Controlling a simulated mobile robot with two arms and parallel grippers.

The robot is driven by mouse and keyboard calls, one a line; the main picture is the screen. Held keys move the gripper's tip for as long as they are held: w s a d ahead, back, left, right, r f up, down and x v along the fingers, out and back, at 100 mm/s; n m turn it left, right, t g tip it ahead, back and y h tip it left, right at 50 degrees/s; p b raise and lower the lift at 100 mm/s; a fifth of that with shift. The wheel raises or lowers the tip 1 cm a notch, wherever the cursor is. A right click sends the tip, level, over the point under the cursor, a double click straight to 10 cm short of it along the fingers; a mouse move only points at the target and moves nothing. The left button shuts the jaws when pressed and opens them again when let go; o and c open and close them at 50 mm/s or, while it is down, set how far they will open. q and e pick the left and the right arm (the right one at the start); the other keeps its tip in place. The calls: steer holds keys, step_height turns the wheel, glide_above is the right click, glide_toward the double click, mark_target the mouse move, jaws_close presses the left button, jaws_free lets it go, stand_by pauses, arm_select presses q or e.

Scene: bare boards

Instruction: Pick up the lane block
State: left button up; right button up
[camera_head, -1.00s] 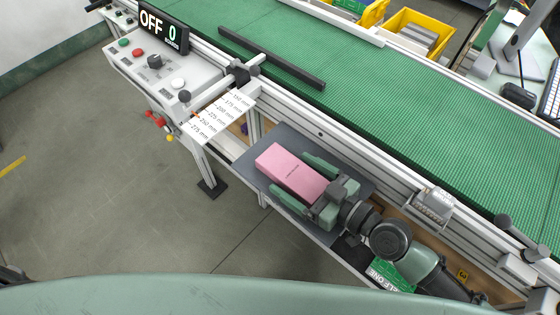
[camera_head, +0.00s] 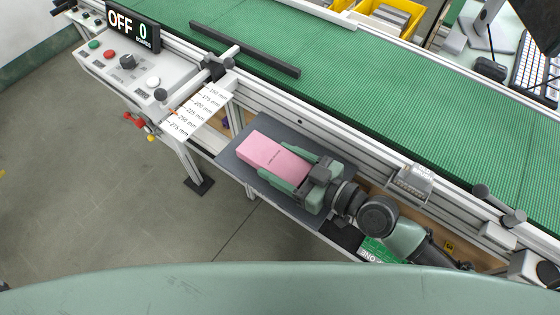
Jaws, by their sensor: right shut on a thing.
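The lane block is a pink block (camera_head: 271,152) at the grey shelf (camera_head: 235,159) beside the conveyor. My right gripper (camera_head: 295,173) comes in from the lower right, with one finger along each long side of the block. It is shut on the block's near right end. The block's left part sticks out beyond the fingertips. I cannot tell whether the block rests on the shelf or is slightly lifted. My left gripper is not in view.
The green conveyor belt (camera_head: 380,95) runs behind the shelf, with a black bar (camera_head: 245,50) across it. A control box (camera_head: 128,65) and a white millimetre scale (camera_head: 200,112) stand to the left. A small clear holder (camera_head: 413,183) sits on the conveyor's side rail.

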mark_target(281, 161)
step_height(281, 161, up, 8)
steer(key=p, duration=0.3)
steer(key=shift+r, duration=0.2)
step_height(281, 161, up, 11)
steer(key=p, duration=0.1)
steer(key=shift+f+p, duration=0.15)
steer(key=shift+p, duration=0.2)
